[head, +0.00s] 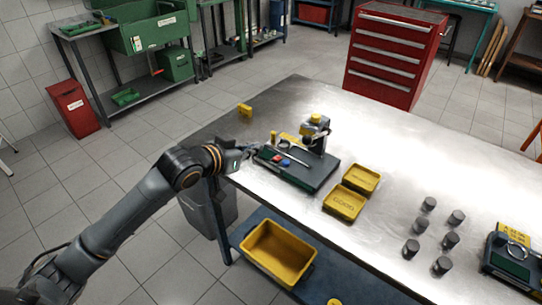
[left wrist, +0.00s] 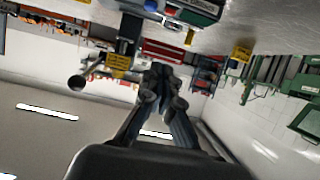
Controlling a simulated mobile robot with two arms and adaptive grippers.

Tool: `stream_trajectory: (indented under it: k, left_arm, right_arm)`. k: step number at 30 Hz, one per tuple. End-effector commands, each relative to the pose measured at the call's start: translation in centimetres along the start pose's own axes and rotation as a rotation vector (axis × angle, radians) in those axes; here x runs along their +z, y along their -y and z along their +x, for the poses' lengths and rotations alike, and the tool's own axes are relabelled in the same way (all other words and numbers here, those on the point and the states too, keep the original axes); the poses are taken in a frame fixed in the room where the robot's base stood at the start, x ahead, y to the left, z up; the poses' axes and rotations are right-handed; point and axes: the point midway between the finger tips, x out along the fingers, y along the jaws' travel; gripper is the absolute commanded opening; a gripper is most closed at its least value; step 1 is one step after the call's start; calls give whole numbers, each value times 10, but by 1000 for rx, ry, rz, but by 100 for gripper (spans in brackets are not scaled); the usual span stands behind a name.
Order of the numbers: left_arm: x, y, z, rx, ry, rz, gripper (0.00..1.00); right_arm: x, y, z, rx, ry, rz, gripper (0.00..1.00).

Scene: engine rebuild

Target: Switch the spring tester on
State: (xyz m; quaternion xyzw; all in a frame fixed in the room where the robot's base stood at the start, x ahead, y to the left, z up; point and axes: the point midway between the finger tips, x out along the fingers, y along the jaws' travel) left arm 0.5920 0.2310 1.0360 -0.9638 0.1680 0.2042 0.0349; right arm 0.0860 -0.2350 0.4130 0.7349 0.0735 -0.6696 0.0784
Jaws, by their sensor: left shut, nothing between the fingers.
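The spring tester (head: 302,174) stands on the near left part of the steel workbench. It has a dark flat base, an upright column with a yellow top (head: 315,118), and a red and a blue button-like part (head: 280,161) on the base's left side. My left gripper (head: 256,147) is just left of these parts, at the tester's left end; whether it touches is unclear. In the left wrist view, its fingers (left wrist: 160,72) are shut and empty, and part of the tester (left wrist: 195,10) shows at the top edge. My right gripper is not in view.
Two yellow trays (head: 344,202) lie right of the tester on the workbench (head: 400,150). Several dark cylinders (head: 411,248) stand further right, near a dark green device (head: 512,262). A yellow bin (head: 277,253) sits on the shelf below. A small yellow block (head: 245,110) is at the far left edge.

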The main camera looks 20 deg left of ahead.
Motion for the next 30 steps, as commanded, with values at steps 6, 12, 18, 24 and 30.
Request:
stream_trajectory:
  k: [6, 12, 18, 24, 30]
  left_arm:
    - [-2, -1, 43, 1, -1, -4, 0]
    - [-2, 0, 81, -1, -1, -2, 0]
    - [25, 0, 92, -1, 4, 0, 0]
    - [38, 0, 96, -1, 1, 1, 0]
    - [40, 0, 96, -1, 0, 2, 0]
  right_arm:
    - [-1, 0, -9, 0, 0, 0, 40]
    - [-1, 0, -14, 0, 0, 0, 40]
    - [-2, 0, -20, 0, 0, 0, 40]
    - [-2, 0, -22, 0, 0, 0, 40]
    - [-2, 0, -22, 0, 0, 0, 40]
